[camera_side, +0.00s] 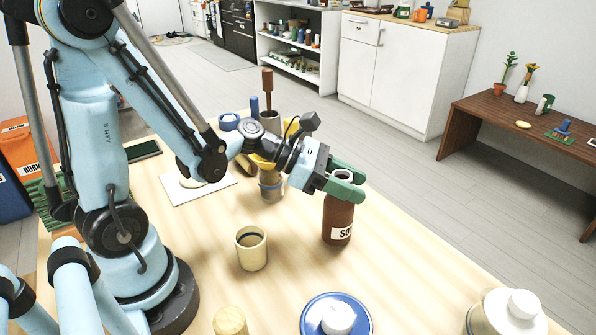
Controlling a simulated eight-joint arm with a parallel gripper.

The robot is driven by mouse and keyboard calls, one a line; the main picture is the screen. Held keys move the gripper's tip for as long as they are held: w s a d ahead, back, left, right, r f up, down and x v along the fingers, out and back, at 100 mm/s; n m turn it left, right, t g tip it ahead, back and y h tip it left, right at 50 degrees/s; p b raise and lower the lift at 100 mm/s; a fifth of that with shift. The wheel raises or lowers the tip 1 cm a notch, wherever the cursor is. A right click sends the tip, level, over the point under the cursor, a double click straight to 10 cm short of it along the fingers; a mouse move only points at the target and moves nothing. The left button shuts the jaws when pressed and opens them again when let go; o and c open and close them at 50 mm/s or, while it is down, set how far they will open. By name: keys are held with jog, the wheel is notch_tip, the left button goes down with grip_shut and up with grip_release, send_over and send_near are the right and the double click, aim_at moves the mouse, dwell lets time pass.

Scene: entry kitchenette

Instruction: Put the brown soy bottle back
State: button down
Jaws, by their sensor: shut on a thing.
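The brown soy bottle (338,215) stands upright on or just above the light wooden table, right of its middle; I cannot tell whether its base touches. Its white label with dark letters faces the camera, and its top is pale and ring-shaped. My gripper (345,183) reaches in from the left with green fingers. They are shut on the upper part of the bottle. Part of the bottle's neck is hidden behind the fingers.
A cream cup (251,248) stands left of the bottle, and a blue plate with a white item (337,318) lies in front. A white lidded jar (507,312) is at the front right. Jars and a utensil holder (270,122) stand behind my wrist. The table right of the bottle is clear.

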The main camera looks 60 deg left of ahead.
jog(key=shift+f, duration=0.5)
jog(key=c, duration=0.5)
grip_release()
jog(key=shift+c, duration=0.2)
jog(key=s+a+r+m+g+y, duration=0.1)
jog(key=s+a+m+y, duration=0.2)
jog(key=m, duration=1)
jog(key=s+a+r+m+g+y, duration=0.1)
jog(key=s+a+m+y, duration=0.2)
jog(key=m, duration=1.1)
jog(key=s+y, duration=0.2)
jog(key=y, duration=0.1)
jog(key=shift+a+r+y, duration=0.25)
jog(key=shift+r+y, duration=0.05)
jog(key=shift+r, duration=0.1)
